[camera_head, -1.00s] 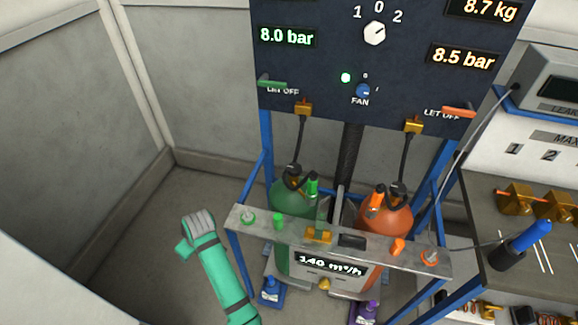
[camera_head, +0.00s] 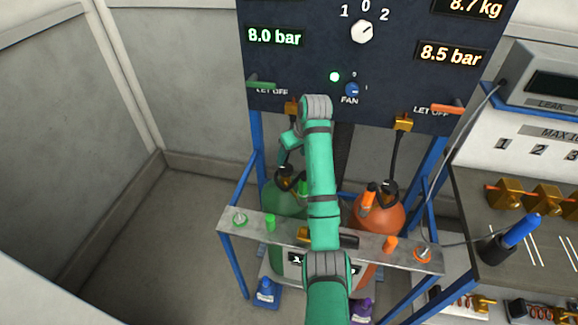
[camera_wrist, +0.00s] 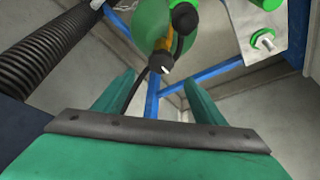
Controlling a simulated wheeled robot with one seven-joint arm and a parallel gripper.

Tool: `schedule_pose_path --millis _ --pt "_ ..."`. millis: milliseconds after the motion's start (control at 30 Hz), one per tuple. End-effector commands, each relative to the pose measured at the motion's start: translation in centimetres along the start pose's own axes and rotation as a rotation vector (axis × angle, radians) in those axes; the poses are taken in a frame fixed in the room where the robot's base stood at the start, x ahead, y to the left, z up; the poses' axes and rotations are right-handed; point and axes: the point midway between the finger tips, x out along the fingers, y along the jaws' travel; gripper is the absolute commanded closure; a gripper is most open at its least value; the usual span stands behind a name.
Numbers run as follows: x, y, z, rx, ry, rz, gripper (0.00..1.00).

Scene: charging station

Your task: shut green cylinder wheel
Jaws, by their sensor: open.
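The green cylinder (camera_head: 277,198) stands in the blue frame behind the metal shelf, left of the orange one. Dark fittings (camera_head: 289,180) sit on its top; I cannot tell which part is the wheel. In the wrist view the green cylinder (camera_wrist: 150,20) is at the top, with a dark round knob (camera_wrist: 160,63) just beyond and between my fingertips. My gripper (camera_wrist: 160,80) is open, with nothing between its fingers. In the head view my gripper (camera_head: 284,157) hangs just above the cylinder's top, partly hidden by my arm.
The orange cylinder (camera_head: 377,214) stands to the right. The metal shelf (camera_head: 258,229) with green and orange knobs crosses in front. The dark panel (camera_head: 300,60) rises behind. A black ribbed hose (camera_wrist: 50,50) runs close to my left finger. Floor at left is free.

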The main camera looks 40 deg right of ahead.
Motion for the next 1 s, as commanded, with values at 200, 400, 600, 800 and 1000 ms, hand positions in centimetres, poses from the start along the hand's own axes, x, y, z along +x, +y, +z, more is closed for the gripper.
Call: schedule_pose_path --millis 200,400,600,800,1000 --pt "4.0 -0.2 0.1 -0.001 -0.004 -0.002 0.36" --pt "7.1 -0.2 0.0 -0.002 -0.003 -0.002 0.36" --pt "8.9 -0.2 0.0 -0.002 -0.001 -0.001 0.36" --pt "9.3 -0.1 0.0 -0.002 -0.001 0.000 0.36" --pt "9.3 -0.2 0.0 -0.002 0.000 0.000 0.45"
